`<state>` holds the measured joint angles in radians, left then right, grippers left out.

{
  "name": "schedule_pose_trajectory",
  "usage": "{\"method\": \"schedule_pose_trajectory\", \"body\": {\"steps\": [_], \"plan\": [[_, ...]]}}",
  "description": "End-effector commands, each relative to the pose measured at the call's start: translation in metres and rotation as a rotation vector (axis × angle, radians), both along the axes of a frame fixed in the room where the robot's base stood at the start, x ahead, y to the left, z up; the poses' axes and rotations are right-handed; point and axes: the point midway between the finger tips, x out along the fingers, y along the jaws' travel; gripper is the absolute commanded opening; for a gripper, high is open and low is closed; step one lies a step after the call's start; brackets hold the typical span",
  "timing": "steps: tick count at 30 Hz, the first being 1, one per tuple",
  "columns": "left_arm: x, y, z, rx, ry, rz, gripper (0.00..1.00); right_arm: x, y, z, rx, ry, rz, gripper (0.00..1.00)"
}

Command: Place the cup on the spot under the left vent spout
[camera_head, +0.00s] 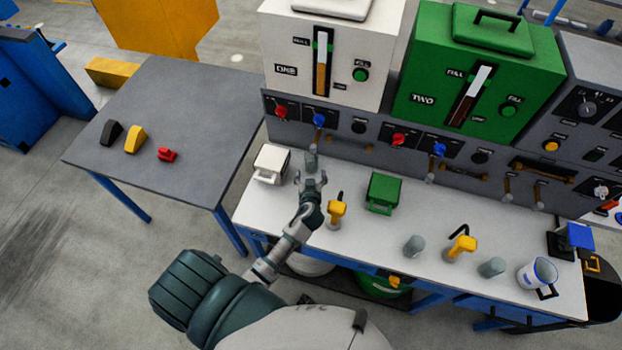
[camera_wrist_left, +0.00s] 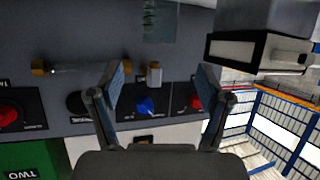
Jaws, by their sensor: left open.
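A small grey see-through cup (camera_head: 311,160) stands upright on the white counter, in front of the left machine's control panel. It is below and close to the left vent spout (camera_head: 317,137); I cannot tell if it is exactly under it. My left gripper (camera_head: 311,178) is open and empty, just on the near side of this cup, apart from it. In the left wrist view, which is upside down, a see-through cup (camera_wrist_left: 162,20) shows at the top, beyond the open fingers (camera_wrist_left: 163,78). The spout (camera_wrist_left: 153,74) and blue knob (camera_wrist_left: 147,106) show between them. My right gripper is out of view.
A white box (camera_head: 271,164) stands left of the cup, and a green box (camera_head: 383,193) to the right. A yellow tool (camera_head: 337,210) stands close right of my left arm. Grey cups (camera_head: 414,246) (camera_head: 491,267) and a white jug (camera_head: 538,273) stand farther right.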

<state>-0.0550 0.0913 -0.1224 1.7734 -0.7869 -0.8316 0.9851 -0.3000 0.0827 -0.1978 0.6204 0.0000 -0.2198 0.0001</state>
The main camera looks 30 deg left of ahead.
Motion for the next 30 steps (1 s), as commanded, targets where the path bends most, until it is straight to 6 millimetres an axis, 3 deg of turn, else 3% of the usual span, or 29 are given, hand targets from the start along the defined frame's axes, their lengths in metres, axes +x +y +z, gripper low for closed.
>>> {"method": "schedule_pose_trajectory", "body": {"steps": [6, 18, 25, 28, 30], "plan": [[-0.021, -0.015, 0.011, 0.0, 0.0, 0.0, 0.78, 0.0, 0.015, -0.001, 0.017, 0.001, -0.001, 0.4], [-0.023, -0.013, 0.011, -0.002, 0.0, -0.001, 0.78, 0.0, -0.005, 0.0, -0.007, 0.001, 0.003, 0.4], [-0.025, -0.013, 0.01, -0.002, 0.007, -0.001, 0.78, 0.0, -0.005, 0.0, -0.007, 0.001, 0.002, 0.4], [-0.042, -0.014, 0.004, -0.007, 0.067, -0.003, 0.78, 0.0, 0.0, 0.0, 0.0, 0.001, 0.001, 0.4], [-0.068, -0.016, -0.006, -0.017, 0.162, -0.019, 0.78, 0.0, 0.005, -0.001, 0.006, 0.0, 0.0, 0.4]]}}
